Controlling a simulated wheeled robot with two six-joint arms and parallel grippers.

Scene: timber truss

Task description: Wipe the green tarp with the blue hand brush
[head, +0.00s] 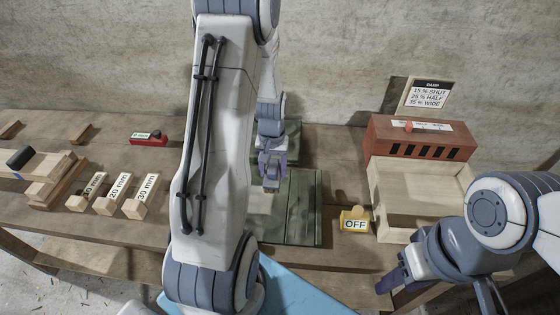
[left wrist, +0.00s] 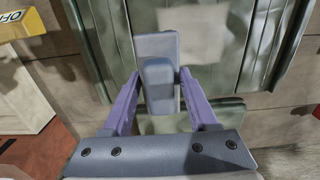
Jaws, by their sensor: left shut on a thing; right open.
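The green tarp (head: 303,205) lies on the wooden bench, folded or creased, with a pale patch (head: 260,203) on it that is partly behind my arm. The tarp also fills the upper part of the left wrist view (left wrist: 115,38), with the pale patch (left wrist: 205,38). My left gripper (head: 270,178) is over the tarp, pointing down, shut on the grey-blue hand brush (left wrist: 158,82). The brush's bristles are hidden, so I cannot tell whether they touch the tarp. My right gripper (head: 393,283) is open and empty at the bench's front edge, low on the right.
A yellow OFF block (head: 355,220) stands right of the tarp. Further right are a pale open box (head: 415,200) and a red-brown slotted box (head: 420,138). Several marked wooden blocks (head: 110,198) and a red item (head: 149,139) are on the left. A wall closes the back.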

